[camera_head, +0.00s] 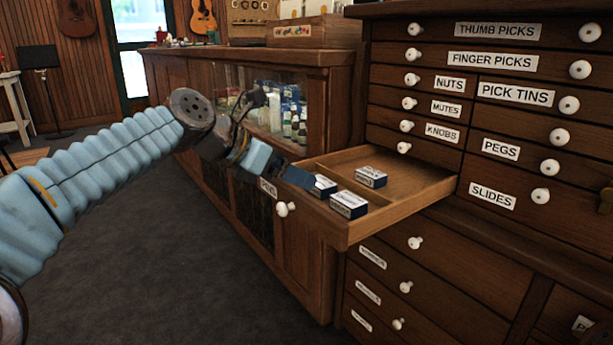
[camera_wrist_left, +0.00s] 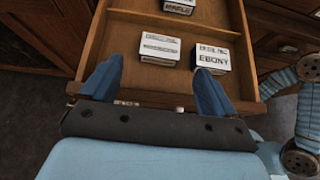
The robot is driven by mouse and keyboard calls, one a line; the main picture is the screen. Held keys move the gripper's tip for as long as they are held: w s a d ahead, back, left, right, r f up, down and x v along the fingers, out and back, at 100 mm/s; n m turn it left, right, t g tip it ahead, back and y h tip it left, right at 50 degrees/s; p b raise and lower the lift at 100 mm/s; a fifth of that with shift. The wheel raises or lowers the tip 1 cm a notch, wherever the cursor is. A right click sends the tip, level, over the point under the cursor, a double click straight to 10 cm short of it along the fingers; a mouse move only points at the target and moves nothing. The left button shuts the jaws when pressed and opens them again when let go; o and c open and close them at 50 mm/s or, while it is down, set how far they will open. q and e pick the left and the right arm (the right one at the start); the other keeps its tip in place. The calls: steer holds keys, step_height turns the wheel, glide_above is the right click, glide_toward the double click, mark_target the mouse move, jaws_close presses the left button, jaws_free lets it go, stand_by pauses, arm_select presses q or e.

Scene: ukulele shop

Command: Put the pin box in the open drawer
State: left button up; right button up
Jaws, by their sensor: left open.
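The open drawer (camera_head: 400,212), labelled PINS, sticks out of the cabinet and holds three small white-and-dark-blue boxes. A box marked EBONY (camera_wrist_left: 210,58) lies in its front part; it also shows in the head view (camera_head: 348,204). A second box (camera_wrist_left: 160,48) lies beside it to the left. A third box (camera_head: 370,176) lies farther back, past a thin divider. Which one is the task's pin box I cannot tell. My left gripper (camera_head: 300,178) is over the drawer's front edge. In the wrist view its blue fingers (camera_wrist_left: 153,62) are apart, with nothing gripped between them. My right gripper is out of view.
Closed labelled drawers (camera_head: 495,60) rise behind and to the right of the open drawer. More closed drawers (camera_head: 410,285) lie below it. A glass-fronted counter (camera_head: 270,95) stands behind my left arm. The carpet (camera_head: 150,270) at the left is clear.

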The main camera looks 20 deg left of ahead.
arm_select(q)
steer(key=v, duration=0.5)
steer(key=shift+s+a+r+p, duration=0.2)
steer(key=shift+s+p, duration=0.05)
steer(key=shift+p, duration=0.15)
stand_by(0.7)
